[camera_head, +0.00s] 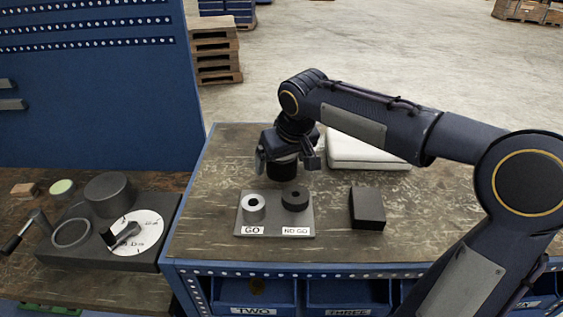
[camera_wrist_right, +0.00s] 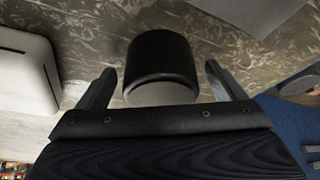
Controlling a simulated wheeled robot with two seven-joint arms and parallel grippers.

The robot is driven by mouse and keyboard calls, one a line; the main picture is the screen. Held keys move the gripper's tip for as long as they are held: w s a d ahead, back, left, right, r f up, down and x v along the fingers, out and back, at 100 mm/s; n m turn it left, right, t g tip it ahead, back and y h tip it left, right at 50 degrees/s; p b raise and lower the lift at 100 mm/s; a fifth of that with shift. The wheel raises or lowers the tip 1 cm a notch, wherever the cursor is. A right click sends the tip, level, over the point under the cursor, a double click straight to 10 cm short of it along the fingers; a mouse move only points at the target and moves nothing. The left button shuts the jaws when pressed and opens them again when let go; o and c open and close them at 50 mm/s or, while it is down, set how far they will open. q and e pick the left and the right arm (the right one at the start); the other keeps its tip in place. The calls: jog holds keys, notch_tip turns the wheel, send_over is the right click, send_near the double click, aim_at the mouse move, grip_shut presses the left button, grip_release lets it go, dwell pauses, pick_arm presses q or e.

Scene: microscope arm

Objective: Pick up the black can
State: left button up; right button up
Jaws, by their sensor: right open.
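The black can (camera_head: 282,170) stands on the worktable, behind the plate with the GO and NO GO pieces. My right gripper (camera_head: 287,160) comes down over it from behind and hides part of it. In the right wrist view the black can (camera_wrist_right: 160,62) lies between the two spread fingers of the right gripper (camera_wrist_right: 161,78). A gap shows on each side, so the fingers do not appear to touch it. My left gripper is not in view.
A white case (camera_head: 360,153) lies behind the can. A dial device (camera_head: 90,255) sits on the left bench.

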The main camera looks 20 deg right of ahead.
jog(key=c, duration=1.2)
jog(key=shift+c, duration=0.2)
